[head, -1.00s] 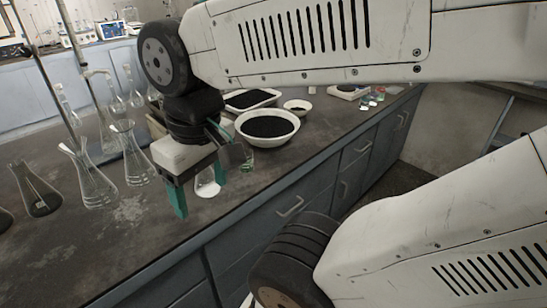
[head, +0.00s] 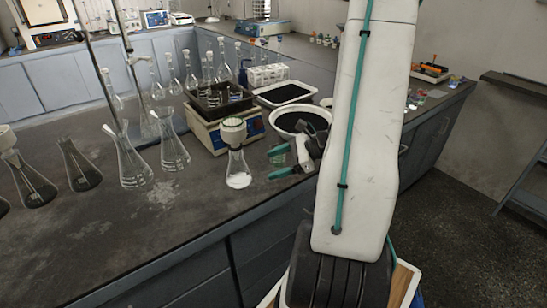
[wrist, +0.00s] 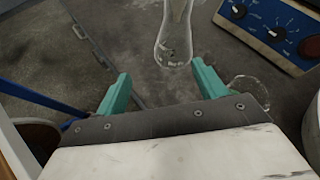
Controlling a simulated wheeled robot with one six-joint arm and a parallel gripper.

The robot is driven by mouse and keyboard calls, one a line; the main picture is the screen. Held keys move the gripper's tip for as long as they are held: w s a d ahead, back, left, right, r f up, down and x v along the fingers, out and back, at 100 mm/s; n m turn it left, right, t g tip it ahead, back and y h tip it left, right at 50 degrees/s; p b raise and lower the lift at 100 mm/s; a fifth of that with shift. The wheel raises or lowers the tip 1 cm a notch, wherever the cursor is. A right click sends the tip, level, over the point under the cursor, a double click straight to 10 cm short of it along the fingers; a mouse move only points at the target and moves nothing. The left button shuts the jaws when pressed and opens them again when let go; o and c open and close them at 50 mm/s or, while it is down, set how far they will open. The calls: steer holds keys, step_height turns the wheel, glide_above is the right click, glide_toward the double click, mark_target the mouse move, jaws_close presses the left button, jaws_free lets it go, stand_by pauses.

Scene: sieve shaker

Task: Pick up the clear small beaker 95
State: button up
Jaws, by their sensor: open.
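A small clear round glass vessel (wrist: 249,88), which looks like the small beaker, stands on the bench at the right in the wrist view. It is just outside the right finger and partly hidden by my gripper body. I cannot make it out in the head view, where my gripper covers that area. My gripper (wrist: 159,83) is open and empty, its two green fingers wide apart. In the head view my gripper (head: 275,163) is low over the bench near its front edge, to the right of the conical flask.
A conical flask with white powder (head: 238,180) stands ahead of the fingers. A balance (head: 215,137) with a blue panel is behind it. A white bowl of black grains (head: 303,121) is close behind my gripper. Several flasks stand at left.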

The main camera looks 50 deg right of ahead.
mark_target(284, 157)
steer(key=d+f+m, duration=0.1)
steer(key=d, duration=0.1)
steer(key=d+f+m+t+h, duration=0.1)
steer(key=d+m, duration=0.1)
steer(key=s+d+f+m+t+h, duration=0.1)
steer(key=d+f, duration=0.1)
steer(key=shift+m, duration=0.3)
steer(key=d+m+h, duration=0.1)
steer(key=d, duration=0.1)
steer(key=w+d+m+t+h, duration=0.1)
steer(key=shift+w+d+m+h, duration=0.2)
steer(key=shift+d+m+h, duration=0.1)
steer(key=shift+d+m, duration=0.1)
steer(key=x, duration=0.5)
steer(key=d+x, duration=0.1)
steer(key=x, duration=0.1)
steer(key=shift+w+f, duration=0.2)
steer(key=shift+w, duration=0.2)
steer(key=c, duration=1.1)
